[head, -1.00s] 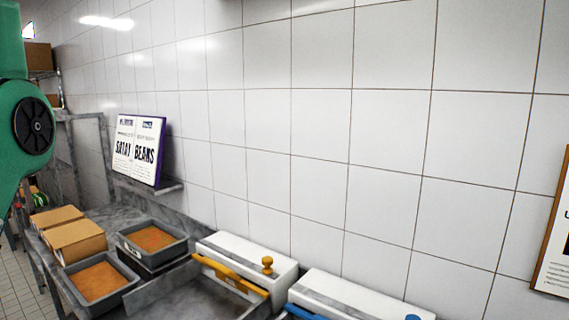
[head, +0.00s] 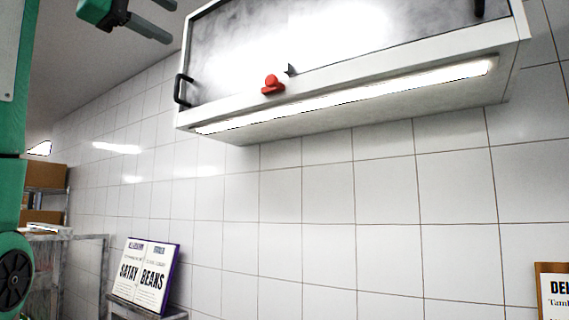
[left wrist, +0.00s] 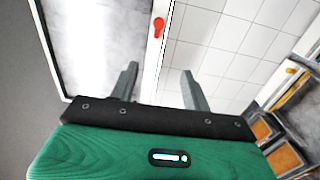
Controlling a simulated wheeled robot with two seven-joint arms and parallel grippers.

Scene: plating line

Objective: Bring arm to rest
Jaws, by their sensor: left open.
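My left gripper (head: 160,18) is at the top left of the head view, raised to the left of the wall cabinet. In the left wrist view its two fingers (left wrist: 160,88) stand apart with nothing between them. My green left arm runs down the left edge of the head view. My right gripper is in neither view.
A wall cabinet (head: 360,95) with a red knob (head: 272,85), dark handles and a lit strip hangs at the top. A "SATAY BEANS" sign (head: 143,275) stands on a small shelf. Cardboard boxes (head: 45,177) sit on a rack at left. Trays (left wrist: 284,158) show in the wrist view.

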